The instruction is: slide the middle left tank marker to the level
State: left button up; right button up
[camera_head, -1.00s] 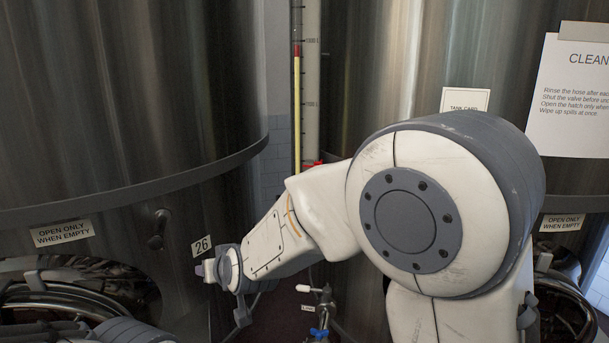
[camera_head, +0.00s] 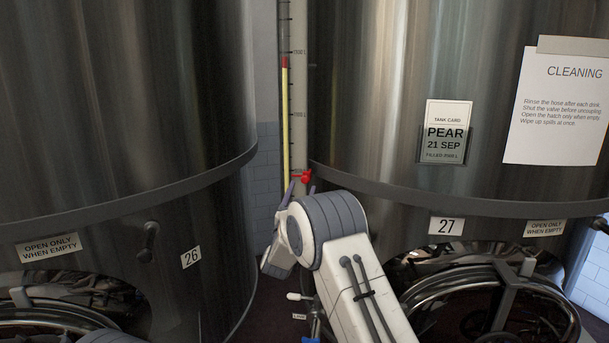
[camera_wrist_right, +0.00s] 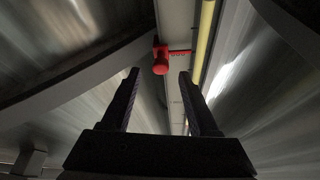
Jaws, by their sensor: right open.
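The level gauge (camera_head: 298,135) stands upright between tank 26 and tank 27. Its yellow column (camera_head: 286,120) has a red top (camera_head: 285,62) high on the scale. The red tank marker (camera_head: 301,176) sits low on the gauge, well below that top. My right gripper (camera_head: 299,192) is open just below the marker. In the right wrist view the red marker (camera_wrist_right: 160,60) appears ahead of the gap between the open fingers (camera_wrist_right: 159,75), with nothing held. The yellow column (camera_wrist_right: 205,40) runs right of it. My left gripper is out of view.
Tank 26 (camera_head: 110,110) is close on the left and tank 27 (camera_head: 380,110) on the right, leaving a narrow gap. Rims jut out beside the gauge. A tank card (camera_head: 445,130) and a cleaning notice (camera_head: 560,105) are on tank 27. A hatch (camera_head: 490,295) is below.

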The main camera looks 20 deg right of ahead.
aim_at(305, 181)
jog(key=p+x, duration=0.1)
jog(key=x, duration=0.4)
jog(key=shift+p, duration=0.4)
grip_shut()
jog(key=shift+d, duration=0.1)
dwell(0.9)
